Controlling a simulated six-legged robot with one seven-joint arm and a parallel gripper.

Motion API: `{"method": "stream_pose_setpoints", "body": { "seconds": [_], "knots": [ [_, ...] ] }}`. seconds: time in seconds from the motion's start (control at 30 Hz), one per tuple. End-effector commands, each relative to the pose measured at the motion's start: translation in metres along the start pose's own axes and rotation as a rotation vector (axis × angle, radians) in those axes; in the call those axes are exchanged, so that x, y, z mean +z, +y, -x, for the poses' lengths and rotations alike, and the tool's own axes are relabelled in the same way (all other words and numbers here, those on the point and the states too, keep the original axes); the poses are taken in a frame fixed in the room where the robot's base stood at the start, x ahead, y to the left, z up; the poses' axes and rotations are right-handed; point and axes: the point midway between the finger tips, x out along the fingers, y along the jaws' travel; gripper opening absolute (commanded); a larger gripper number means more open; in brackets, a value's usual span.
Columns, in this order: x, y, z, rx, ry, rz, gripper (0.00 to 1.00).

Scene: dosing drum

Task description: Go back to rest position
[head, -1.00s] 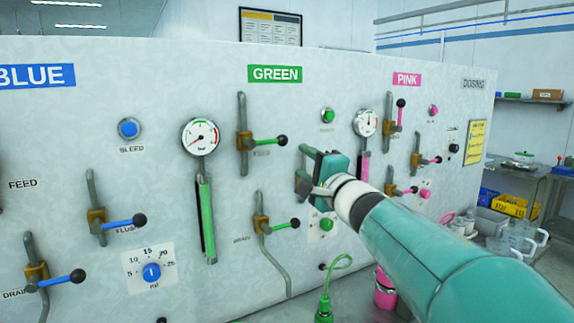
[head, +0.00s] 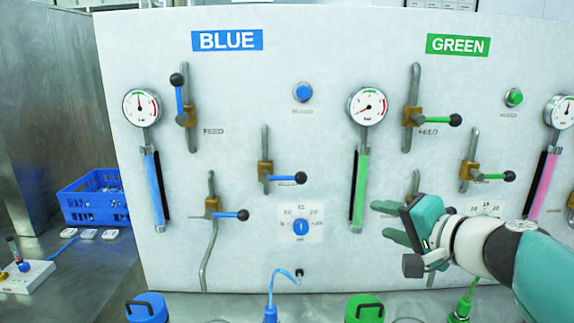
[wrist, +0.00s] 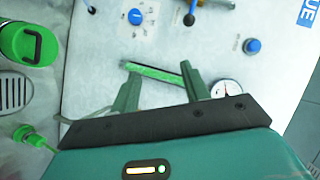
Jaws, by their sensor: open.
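My gripper (head: 380,221) is in the lower right of the head view, in front of the green section of the white panel. Its fingers are spread with nothing between them. They point left towards the lower end of the green level tube (head: 361,188), and I cannot tell the gap to the panel. In the wrist view my gripper (wrist: 158,75) is open, with the green tube (wrist: 155,73) seen beyond the fingertips. My gripper hides part of the green drain lever and the green dial.
The blue section, with its feed lever (head: 181,100), flush lever (head: 284,180) and drain lever (head: 227,214), is left of my gripper. A blue container (head: 147,308) and a green container (head: 364,308) stand below the panel. A blue crate (head: 95,202) sits at far left.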

Motion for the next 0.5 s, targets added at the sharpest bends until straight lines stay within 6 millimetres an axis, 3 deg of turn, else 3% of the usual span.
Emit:
{"method": "stream_pose_setpoints", "body": {
  "seconds": [0.03, 0.2, 0.4, 0.5],
  "knots": [
    [0.024, 0.006, 0.000, 0.044, -0.055, 0.053, 0.46],
    [0.090, 0.042, 0.008, 0.222, -0.220, 0.239, 0.46],
    [0.143, 0.092, 0.033, 0.451, -0.362, 0.476, 0.46],
    [0.157, 0.116, 0.049, 0.569, -0.407, 0.599, 0.46]
  ]
}}
